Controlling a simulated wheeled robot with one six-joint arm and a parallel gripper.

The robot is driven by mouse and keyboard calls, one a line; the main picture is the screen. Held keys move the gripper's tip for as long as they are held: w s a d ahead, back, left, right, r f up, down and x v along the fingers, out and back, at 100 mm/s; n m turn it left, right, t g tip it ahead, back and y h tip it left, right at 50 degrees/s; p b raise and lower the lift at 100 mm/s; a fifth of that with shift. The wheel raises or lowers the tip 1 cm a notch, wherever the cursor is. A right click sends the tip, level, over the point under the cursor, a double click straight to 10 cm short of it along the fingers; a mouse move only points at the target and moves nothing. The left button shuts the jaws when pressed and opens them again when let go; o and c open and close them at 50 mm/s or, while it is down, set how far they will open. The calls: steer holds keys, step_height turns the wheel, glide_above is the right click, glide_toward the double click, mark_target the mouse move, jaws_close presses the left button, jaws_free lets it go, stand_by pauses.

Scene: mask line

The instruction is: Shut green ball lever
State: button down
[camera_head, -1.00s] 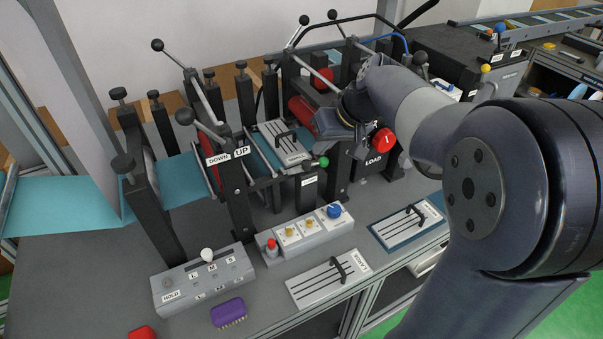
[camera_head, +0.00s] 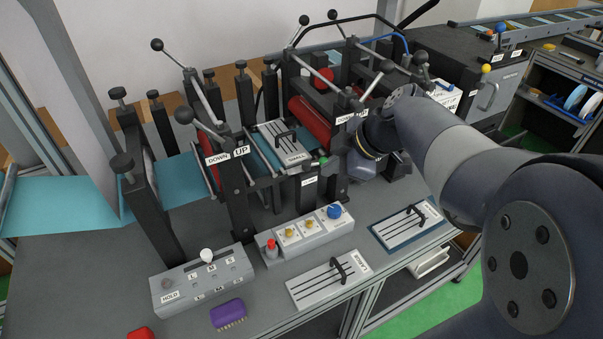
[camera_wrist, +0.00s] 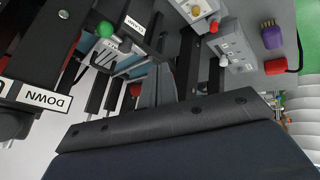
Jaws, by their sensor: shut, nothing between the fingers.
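The green ball lever (camera_head: 322,161) is on the machine's front, beside the small grey tray with slots and above a small labelled block. In the wrist view the green ball (camera_wrist: 106,29) is at the upper left, next to a white label. My gripper (camera_head: 332,164) is shut and empty, just right of the green ball.
Black-knobbed levers (camera_head: 184,115) and dark posts stand around the red rollers (camera_head: 307,114). A control box (camera_head: 303,236) with knobs and a HOLD box (camera_head: 203,281) stand in front. Two slotted trays (camera_head: 330,283) lie on the bench. A purple brush (camera_head: 228,313) lies at the front edge.

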mark_target(301, 173)
steer(key=shift+s+f+n, duration=0.1)
steer(key=shift+s+n, duration=0.25)
steer(key=shift+n, duration=0.65)
steer(key=shift+w+a+f+p, duration=0.7)
steer(key=shift+w+a+f, duration=0.2)
steer(key=shift+w+f, duration=0.45)
steer(key=shift+w+a+f+p, duration=0.75)
steer(key=shift+w+a+f, duration=0.2)
steer(key=shift+w+f, duration=0.3)
steer(key=shift+w+a+f+p, duration=0.7)
steer(key=shift+w+a+f, duration=0.2)
steer(key=shift+w+f, duration=0.45)
